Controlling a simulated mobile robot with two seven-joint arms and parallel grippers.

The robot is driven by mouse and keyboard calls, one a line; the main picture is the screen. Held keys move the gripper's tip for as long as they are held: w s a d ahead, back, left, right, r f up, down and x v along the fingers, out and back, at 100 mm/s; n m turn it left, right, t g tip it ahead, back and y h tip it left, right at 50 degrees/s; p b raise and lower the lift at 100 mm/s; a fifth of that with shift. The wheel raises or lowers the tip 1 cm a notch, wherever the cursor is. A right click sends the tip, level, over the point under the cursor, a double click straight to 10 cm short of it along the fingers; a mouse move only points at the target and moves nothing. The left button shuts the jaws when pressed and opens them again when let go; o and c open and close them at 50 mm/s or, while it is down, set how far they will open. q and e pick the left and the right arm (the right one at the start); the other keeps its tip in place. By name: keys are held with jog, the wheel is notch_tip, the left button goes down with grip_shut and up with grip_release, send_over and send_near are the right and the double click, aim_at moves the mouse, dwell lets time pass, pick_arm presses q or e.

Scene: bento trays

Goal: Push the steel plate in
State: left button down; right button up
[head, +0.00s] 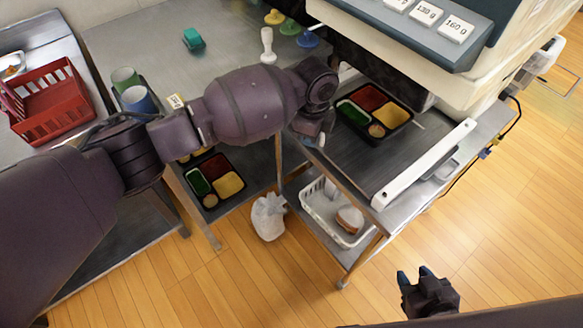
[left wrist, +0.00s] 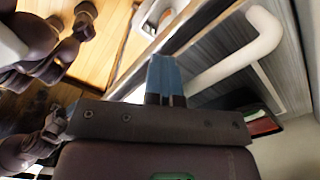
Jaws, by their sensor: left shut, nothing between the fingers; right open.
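The steel plate (head: 375,163) lies under the large machine, its front part out from beneath it. A bento tray (head: 403,118) with red, yellow and green compartments sits on it. A white handle (head: 425,165) stands along the right side. My left gripper (head: 320,141) is shut and empty at the plate's left front corner, partly hidden by my wrist. In the left wrist view its blue fingertips (left wrist: 164,72) are together, beside the white handle (left wrist: 237,58); contact cannot be told. My right gripper (head: 413,277) is open and empty, low over the floor.
The machine (head: 430,58) stands over the plate's back. A white basket (head: 318,218) is on the shelf below. Another filled bento tray (head: 213,180) is on the left. A red basket (head: 47,102) and two cups (head: 137,99) stand further left.

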pick_arm(q)
jog(key=shift+s+a+p, duration=1.8)
jog(key=shift+a+p, duration=0.35)
jog(key=shift+a, duration=0.45)
notch_tip(320, 180, up, 7)
jog(key=p, duration=0.4)
pick_arm(e)
jog(key=w+r+t, duration=0.1)
jog(key=w+r, duration=0.1)
jog(key=r, duration=0.4)
jog(key=w+r+t, duration=0.1)
jog(key=w+r, duration=0.1)
jog(key=r, duration=0.5)
jog(key=shift+w+r, duration=0.2)
jog(key=shift+w, duration=0.05)
